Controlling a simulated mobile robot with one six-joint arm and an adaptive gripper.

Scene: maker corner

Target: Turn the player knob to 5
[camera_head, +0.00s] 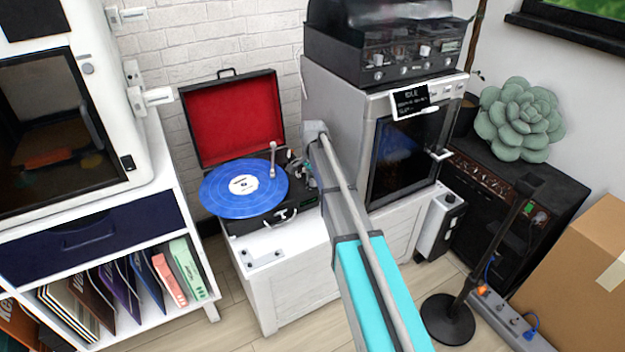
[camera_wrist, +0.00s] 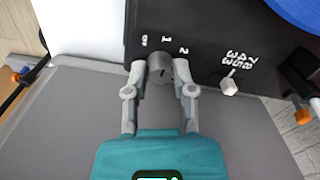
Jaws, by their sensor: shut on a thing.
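The record player (camera_head: 265,220) is an open black case with a red-lined lid and a blue record (camera_head: 243,188), standing on a white cabinet. In the wrist view, its black panel (camera_wrist: 208,22) carries a grey round knob (camera_wrist: 160,66). White marks, including 1 and 2, stand on the panel just beyond the knob; the leftmost mark is hard to read, and no 5 is legible. My gripper (camera_wrist: 160,78) is shut on this knob, one finger on each side. In the head view my arm hides the knob and most of the gripper.
A small white lever (camera_wrist: 229,86) with speed figures sits right of the knob. The tonearm (camera_head: 273,160) stands beside the record. A large grey machine (camera_head: 335,110) is close right of my arm. The white cabinet (camera_head: 295,300) is below.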

